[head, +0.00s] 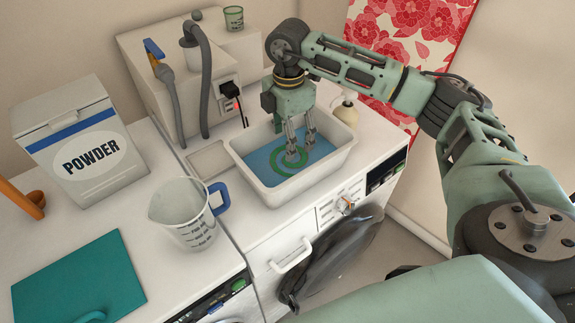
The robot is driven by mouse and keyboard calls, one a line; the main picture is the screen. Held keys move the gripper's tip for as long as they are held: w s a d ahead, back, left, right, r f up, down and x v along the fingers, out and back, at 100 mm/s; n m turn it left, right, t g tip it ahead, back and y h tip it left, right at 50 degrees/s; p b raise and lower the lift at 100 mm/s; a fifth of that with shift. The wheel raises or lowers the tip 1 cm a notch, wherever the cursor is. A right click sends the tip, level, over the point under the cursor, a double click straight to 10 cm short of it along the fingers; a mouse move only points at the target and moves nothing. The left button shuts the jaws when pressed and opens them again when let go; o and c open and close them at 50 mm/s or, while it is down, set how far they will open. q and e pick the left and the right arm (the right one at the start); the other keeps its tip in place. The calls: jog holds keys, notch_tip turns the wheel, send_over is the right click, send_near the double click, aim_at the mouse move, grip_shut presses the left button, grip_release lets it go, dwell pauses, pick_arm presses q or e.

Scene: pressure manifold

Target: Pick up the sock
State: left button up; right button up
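I cannot make out a sock clearly in the head view. A white tub (251,178) on the washer top holds blue liquid (262,160) with green ring shapes (277,166) in it. My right gripper (300,150) points down into the tub, over the green rings. Its two fingers are apart, with a gap between them and nothing clearly held. The fingertips are small, and whether they touch the liquid or the tub floor is unclear. They hide part of the rings. My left gripper is not in view.
A measuring jug (186,217) with a blue handle stands left of the tub. A powder box (84,160) and a teal board (80,280) are further left. A grey hose (205,80) rises behind the tub. A dark round door (335,250) hangs open in front.

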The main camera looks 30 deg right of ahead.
aim_at(290, 170)
jog(key=shift+s+d+f+p, duration=0.1)
jog(key=shift+s+f+p, duration=0.25)
jog(key=shift+f, duration=0.45)
notch_tip(290, 170, down, 5)
jog(key=shift+d+f+p, duration=0.1)
jog(key=shift+p, duration=0.55)
jog(key=shift+s, duration=0.1)
jog(key=shift+c, duration=0.4)
jog(key=c, duration=0.8)
jog(key=shift+r, duration=0.2)
